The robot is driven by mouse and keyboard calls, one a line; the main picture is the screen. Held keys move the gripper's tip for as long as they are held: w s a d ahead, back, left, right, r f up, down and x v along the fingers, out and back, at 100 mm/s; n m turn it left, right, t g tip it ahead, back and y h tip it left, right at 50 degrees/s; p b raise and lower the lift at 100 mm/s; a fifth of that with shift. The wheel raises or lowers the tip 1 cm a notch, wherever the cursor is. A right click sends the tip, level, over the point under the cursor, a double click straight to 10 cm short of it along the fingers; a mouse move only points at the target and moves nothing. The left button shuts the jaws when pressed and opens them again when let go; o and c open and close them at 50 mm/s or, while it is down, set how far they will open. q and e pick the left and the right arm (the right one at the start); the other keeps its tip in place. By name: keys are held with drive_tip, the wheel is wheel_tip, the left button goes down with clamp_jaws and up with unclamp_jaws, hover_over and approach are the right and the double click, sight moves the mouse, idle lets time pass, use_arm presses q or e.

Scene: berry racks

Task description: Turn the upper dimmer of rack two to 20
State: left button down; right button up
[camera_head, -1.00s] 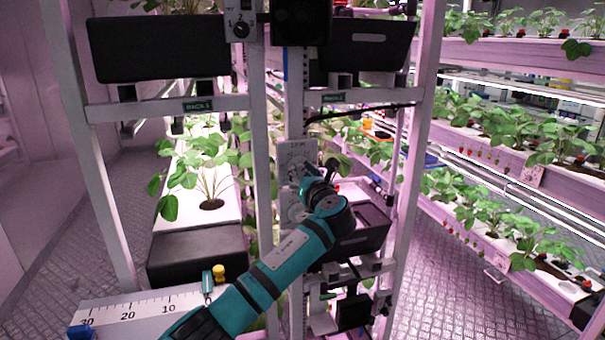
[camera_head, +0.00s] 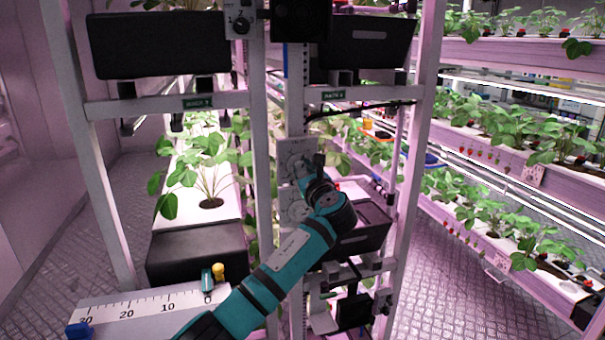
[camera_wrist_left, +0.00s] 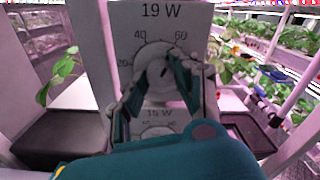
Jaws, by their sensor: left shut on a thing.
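The upper dimmer (camera_head: 295,150) is a pale panel on the rack post at the centre of the head view. In the left wrist view its round dial (camera_wrist_left: 150,58) carries the marks 20, 40 and 60, and the panel above it reads 19 W. My left gripper (camera_head: 309,172) is at this dial, its two teal fingers (camera_wrist_left: 156,85) shut on the dial's knob. The fingers partly cover the knob and dial, so I cannot read the pointer surely. A lower dimmer (camera_head: 294,210) sits just below; its panel reads about 19 W. My right gripper is not in view.
A black box (camera_head: 196,250) and a white planter with strawberry plants stand left of the post. A scale with a yellow knob (camera_head: 218,270) is at front left. Planted shelves (camera_head: 480,150) fill the right.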

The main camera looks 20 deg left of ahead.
use_arm(q)
drive_tip(key=n+b, duration=0.2)
drive_tip(key=n, duration=0.3)
drive_tip(key=shift+f+n, duration=0.15)
drive_tip(key=shift+n, duration=0.15)
drive_tip(key=n+b, duration=0.3)
drive_tip(key=n, duration=0.2)
drive_tip(key=n+b, duration=0.3)
drive_tip(key=n, duration=0.2)
drive_tip(key=shift+n+b, duration=0.35)
drive_tip(key=shift+n, duration=0.05)
drive_tip(key=n+b, duration=0.2)
drive_tip(key=n, duration=0.2)
drive_tip(key=shift+n, duration=0.4)
drive_tip(key=c, duration=1)
unclamp_jaws()
